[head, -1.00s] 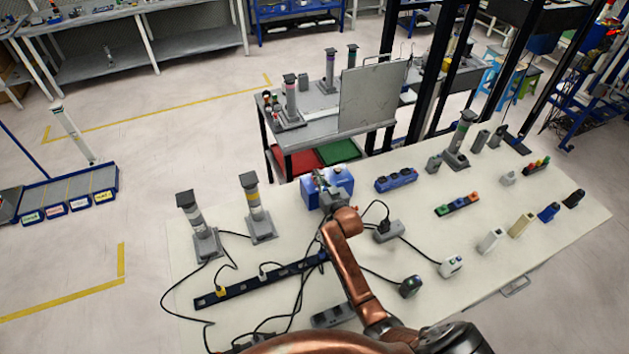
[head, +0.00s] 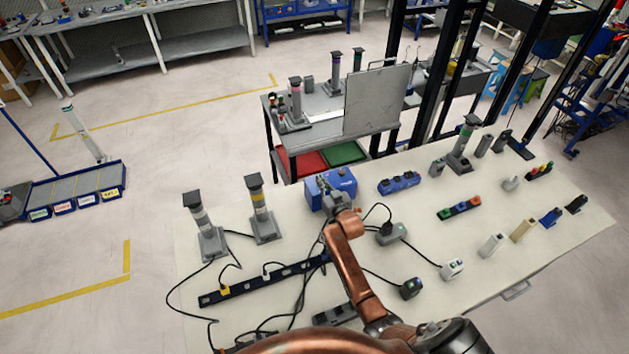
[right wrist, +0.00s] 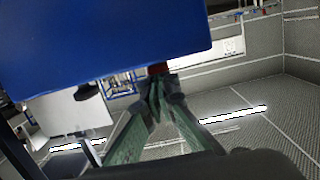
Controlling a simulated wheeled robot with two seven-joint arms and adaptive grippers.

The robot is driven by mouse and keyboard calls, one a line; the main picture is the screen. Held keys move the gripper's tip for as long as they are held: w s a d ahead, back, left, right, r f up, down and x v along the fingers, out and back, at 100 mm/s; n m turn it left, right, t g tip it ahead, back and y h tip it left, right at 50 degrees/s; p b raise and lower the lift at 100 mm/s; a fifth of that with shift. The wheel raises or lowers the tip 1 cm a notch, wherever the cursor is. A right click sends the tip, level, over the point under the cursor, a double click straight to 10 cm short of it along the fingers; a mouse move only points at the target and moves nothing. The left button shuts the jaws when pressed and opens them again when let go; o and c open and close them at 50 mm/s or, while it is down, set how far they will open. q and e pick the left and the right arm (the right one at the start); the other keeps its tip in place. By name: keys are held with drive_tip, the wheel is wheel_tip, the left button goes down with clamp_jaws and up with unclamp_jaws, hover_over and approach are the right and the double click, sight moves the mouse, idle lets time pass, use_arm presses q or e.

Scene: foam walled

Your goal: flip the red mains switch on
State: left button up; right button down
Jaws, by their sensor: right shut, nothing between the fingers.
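A blue box (head: 345,184) stands at the back edge of the white table in the head view. Its large blue face (right wrist: 120,35) fills the upper part of the right wrist view. A small red part (right wrist: 157,69), which looks like the switch, shows at the box's edge just beyond my fingertips. Its position, on or off, cannot be made out, and it does not show in the head view. My right gripper (head: 326,187) is in front of the box; in the right wrist view its greenish fingers (right wrist: 158,88) meet, shut and empty, close to the red part. Contact is unclear. My left gripper is out of view.
Two grey posts with dark caps (head: 207,230) (head: 260,210) stand left of the box. A dark power strip (head: 250,283) and loose black cables lie in front. A blue socket block (head: 399,183) sits to the right. Several small devices cover the right side.

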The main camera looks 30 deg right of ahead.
drive_tip(key=shift+f, duration=0.1)
wheel_tip(320, 180, up, 5)
drive_tip(key=p, duration=0.4)
drive_tip(key=shift+w+d, duration=0.1)
drive_tip(key=shift+w, duration=0.05)
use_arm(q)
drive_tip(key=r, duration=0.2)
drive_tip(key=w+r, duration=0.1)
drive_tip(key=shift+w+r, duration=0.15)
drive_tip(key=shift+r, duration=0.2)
use_arm(e)
drive_tip(key=s+r, duration=0.3)
drive_tip(key=s, duration=0.5)
drive_tip(key=shift+s+a, duration=0.4)
drive_tip(key=shift+a, duration=0.05)
